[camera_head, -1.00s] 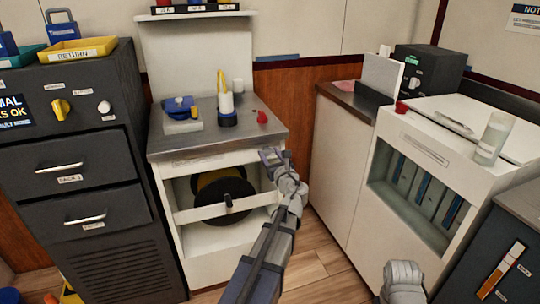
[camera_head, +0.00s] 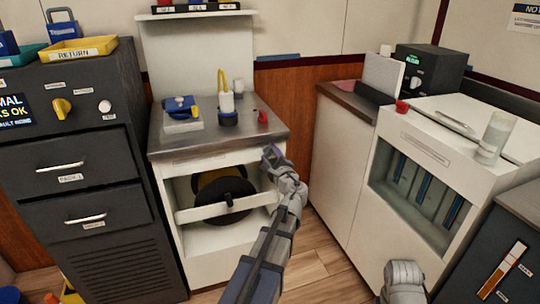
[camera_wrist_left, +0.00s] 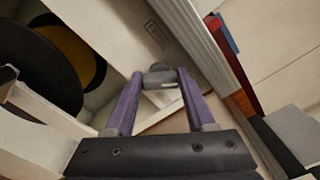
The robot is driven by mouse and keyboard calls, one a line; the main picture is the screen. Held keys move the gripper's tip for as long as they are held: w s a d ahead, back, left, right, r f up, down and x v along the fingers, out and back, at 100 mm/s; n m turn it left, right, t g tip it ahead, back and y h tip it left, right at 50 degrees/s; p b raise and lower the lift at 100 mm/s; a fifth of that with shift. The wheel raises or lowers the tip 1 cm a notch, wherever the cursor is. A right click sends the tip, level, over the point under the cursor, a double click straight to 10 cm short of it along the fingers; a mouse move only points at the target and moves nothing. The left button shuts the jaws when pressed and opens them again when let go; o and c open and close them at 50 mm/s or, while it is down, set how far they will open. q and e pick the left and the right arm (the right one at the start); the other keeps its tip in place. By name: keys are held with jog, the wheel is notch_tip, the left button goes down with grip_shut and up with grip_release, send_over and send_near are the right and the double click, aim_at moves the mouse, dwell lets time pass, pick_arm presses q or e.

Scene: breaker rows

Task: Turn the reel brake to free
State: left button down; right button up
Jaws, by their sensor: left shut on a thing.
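The cabinet (camera_head: 185,240) has a reel (camera_head: 228,190), black with yellow, in its front opening, behind a white bar with a small black knob. My left gripper (camera_head: 270,154) is at the upper right of the cabinet's front, just below the metal top. In the left wrist view, its purple fingers (camera_wrist_left: 158,88) are shut on a small grey knob (camera_wrist_left: 158,73), which I take for the reel brake. The fingers partly hide it, and its setting cannot be read. The reel also shows there at the left (camera_wrist_left: 40,65).
A blue-topped device (camera_head: 181,108), a spool with a white cylinder (camera_head: 227,108) and a small red item (camera_head: 263,117) stand on the metal top. A dark drawer cabinet (camera_head: 75,185) is at the left. A white unit (camera_head: 440,150) is at the right, with open floor between.

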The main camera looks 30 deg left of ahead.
pick_arm(q)
jog(key=n, duration=0.7)
jog(key=shift+f, duration=0.15)
dwell(0.6)
jog(key=shift+c, duration=1.2)
grip_release()
